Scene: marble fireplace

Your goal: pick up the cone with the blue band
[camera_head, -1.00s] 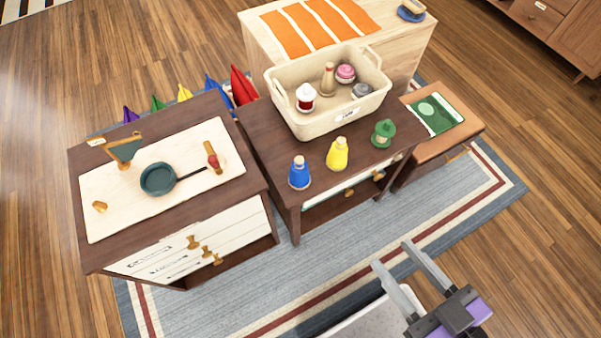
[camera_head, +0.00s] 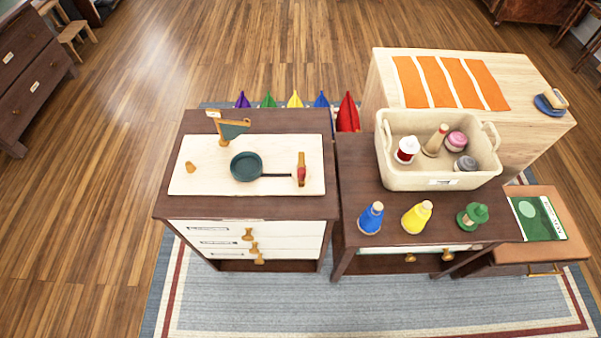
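No plain cone with a separate blue band can be made out for certain. A small blue cone-shaped piece with a tan top (camera_head: 370,218) stands upright on the dark brown table (camera_head: 350,180), near its front left. A yellow piece of like shape (camera_head: 417,216) stands to its right, and a green piece with a brimmed top (camera_head: 472,216) further right. A slim wooden piece with a reddish band (camera_head: 436,140) leans in the cream bin (camera_head: 440,180). My gripper is out of view.
The grey-blue rug (camera_head: 330,300) in front is clear.

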